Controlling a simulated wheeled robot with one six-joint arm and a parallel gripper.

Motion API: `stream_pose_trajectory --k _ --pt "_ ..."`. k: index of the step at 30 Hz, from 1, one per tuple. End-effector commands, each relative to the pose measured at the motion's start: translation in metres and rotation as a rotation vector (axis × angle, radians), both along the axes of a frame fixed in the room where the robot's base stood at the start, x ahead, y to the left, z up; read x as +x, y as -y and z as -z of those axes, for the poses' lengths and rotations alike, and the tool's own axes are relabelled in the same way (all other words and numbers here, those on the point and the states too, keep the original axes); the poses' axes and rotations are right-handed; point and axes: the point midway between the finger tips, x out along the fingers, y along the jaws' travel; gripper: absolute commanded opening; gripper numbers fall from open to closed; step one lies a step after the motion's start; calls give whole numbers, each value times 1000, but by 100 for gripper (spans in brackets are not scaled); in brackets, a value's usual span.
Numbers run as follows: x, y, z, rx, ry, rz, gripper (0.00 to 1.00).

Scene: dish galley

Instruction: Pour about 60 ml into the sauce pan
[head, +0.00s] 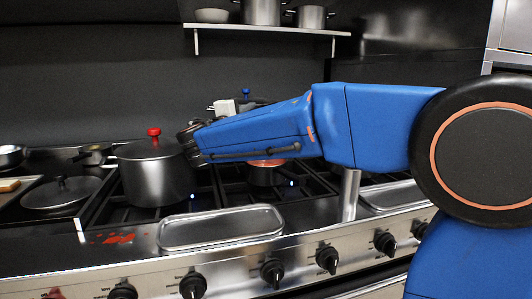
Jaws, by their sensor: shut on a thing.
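A steel pan (266,176) with an orange-red band or contents at its top stands on the stove, partly hidden below my forearm. It looks like the sauce pan, but I cannot confirm this. My blue arm reaches across from the right. My gripper (190,142), at its dark left end, is beside the tall pot with a red knob and above the stove. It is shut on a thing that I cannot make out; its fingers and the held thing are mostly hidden. A small pale block (224,107) shows just above my forearm; what it belongs to is unclear.
The tall lidded pot (157,180) stands close to my gripper. A blue knob (246,92) shows behind my arm. An empty steel tray (220,228) lies at the front. Red patches (115,238) mark the counter. A round lid (62,193) lies left; a shelf (265,29) holds pots.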

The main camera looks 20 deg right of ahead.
Motion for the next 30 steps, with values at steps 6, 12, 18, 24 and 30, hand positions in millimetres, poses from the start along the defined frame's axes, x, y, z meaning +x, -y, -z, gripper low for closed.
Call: stream_pose_trajectory --k 6,12,18,24,30 --pt "-2 2 0 26 26 0 0" --pt "-5 5 -2 57 58 0 0" --pt "-8 8 -5 90 90 0 0" --pt "-11 11 -9 125 124 0 0" --pt "-13 13 -10 144 142 0 0"
